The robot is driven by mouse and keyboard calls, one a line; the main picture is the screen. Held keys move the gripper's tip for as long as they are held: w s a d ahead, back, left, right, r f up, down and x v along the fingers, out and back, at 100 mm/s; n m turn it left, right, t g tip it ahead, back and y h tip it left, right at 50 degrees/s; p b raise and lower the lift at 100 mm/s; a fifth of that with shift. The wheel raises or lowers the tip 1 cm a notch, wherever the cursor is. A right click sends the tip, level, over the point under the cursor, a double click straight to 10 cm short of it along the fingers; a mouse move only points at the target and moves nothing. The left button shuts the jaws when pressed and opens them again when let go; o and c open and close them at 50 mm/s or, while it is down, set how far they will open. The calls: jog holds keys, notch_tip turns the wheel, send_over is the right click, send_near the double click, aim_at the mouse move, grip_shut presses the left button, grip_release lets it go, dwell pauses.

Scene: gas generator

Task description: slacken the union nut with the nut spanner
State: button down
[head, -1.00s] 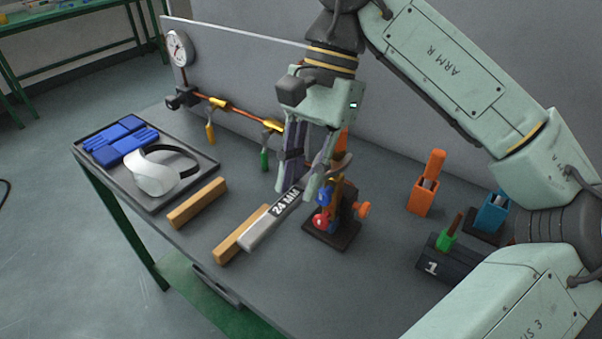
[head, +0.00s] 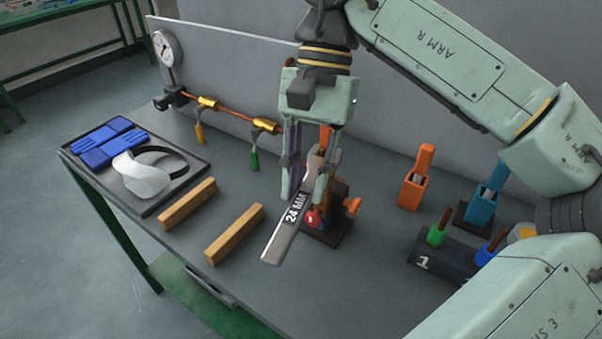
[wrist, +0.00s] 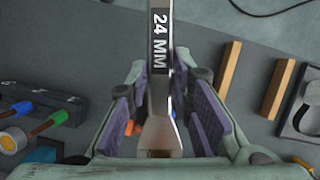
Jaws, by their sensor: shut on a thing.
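The nut spanner (head: 285,228), a flat steel bar marked 24 MM, is gripped by my gripper (head: 308,188) and held above the bench, its plain end pointing down-left. In the wrist view the spanner (wrist: 159,45) runs up between the purple-padded fingers (wrist: 165,105). The spanner's jaw end is partly hidden between my fingers in the head view. Behind and below my gripper is a fitting on a dark base (head: 335,232), with a red knob (head: 312,218) and an orange knob (head: 352,206). The union nut cannot be made out clearly there.
Two wooden bars (head: 188,204) (head: 235,234) lie left of the spanner. A tray (head: 190,185) holds a visor and blue gloves. A copper pipe with valves (head: 235,115) and a gauge (head: 167,47) runs along the back. Orange (head: 413,190) and blue (head: 480,205) holders stand right.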

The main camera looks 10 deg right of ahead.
jog(key=shift+s+d+n+g+h, duration=0.1)
jog(key=shift+s+d+n+h, duration=0.15)
jog(key=shift+d+n, duration=0.45)
jog(key=shift+s+d+n+g+h, duration=0.1)
jog(key=shift+s+d+n+h, duration=0.2)
jog(key=shift+d+n, duration=0.35)
jog(key=shift+s+d+n+g+h, duration=0.1)
jog(key=shift+s+d+n+h, duration=0.25)
jog(key=shift+n, duration=0.5)
jog(key=shift+w, duration=0.15)
jog(key=shift+m, duration=0.4)
jog(key=shift+s+a, duration=0.25)
jog(key=shift+s, duration=1.1)
jog(key=shift+s+a, duration=0.25)
jog(key=shift+s, duration=1.05)
jog(key=shift+f, duration=0.1)
